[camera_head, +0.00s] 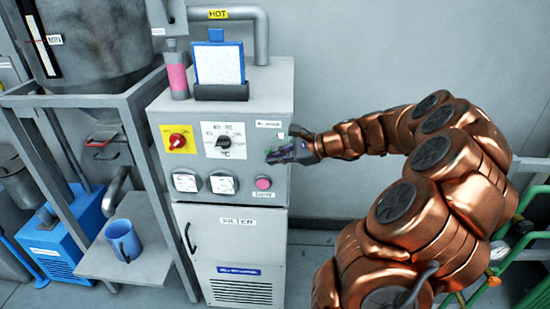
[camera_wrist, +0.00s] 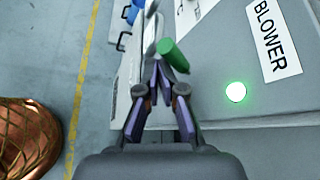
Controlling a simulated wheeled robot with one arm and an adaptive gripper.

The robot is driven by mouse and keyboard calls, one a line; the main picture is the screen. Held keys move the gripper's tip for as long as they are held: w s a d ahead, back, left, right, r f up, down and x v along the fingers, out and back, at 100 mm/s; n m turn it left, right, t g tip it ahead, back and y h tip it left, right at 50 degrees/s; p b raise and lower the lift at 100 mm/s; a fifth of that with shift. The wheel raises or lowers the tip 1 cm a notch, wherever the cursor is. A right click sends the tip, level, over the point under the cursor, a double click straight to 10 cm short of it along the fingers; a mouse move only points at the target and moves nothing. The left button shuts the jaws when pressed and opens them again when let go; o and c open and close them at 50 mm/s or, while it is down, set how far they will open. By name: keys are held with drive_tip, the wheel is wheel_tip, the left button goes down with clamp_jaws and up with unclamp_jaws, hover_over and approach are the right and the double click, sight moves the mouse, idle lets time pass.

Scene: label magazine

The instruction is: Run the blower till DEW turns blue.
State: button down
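A grey control cabinet (camera_head: 274,90) stands in the middle of the head view. Its BLOWER label (camera_wrist: 272,40) is clear in the wrist view, beside a round lamp (camera_wrist: 236,92) glowing white-green. A green cylindrical part (camera_wrist: 173,55) sticks out just beyond my fingertips; I cannot tell whether they touch it. My gripper (camera_wrist: 158,76) has its fingertips together and shows nothing between them. In the head view my gripper (camera_head: 290,152) is at the panel's right side, covering part of it. A pink round indicator (camera_head: 263,183) sits below; its small label, and any DEW marking, is unreadable.
The panel also has a red knob (camera_head: 177,140) on yellow, a rotary selector (camera_head: 224,142) and two gauges (camera_head: 187,182). A blue-framed white block (camera_head: 219,63) and a pink cylinder (camera_head: 177,78) stand on top. A blue mug (camera_head: 123,240) is on the left shelf.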

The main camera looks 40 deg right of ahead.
drive_tip(key=s+d+r+p, duration=0.3)
drive_tip(key=d+r, duration=0.1)
drive_tip(key=d, duration=0.4)
drive_tip(key=shift+s+d, duration=0.15)
drive_tip(key=shift+d, duration=0.1)
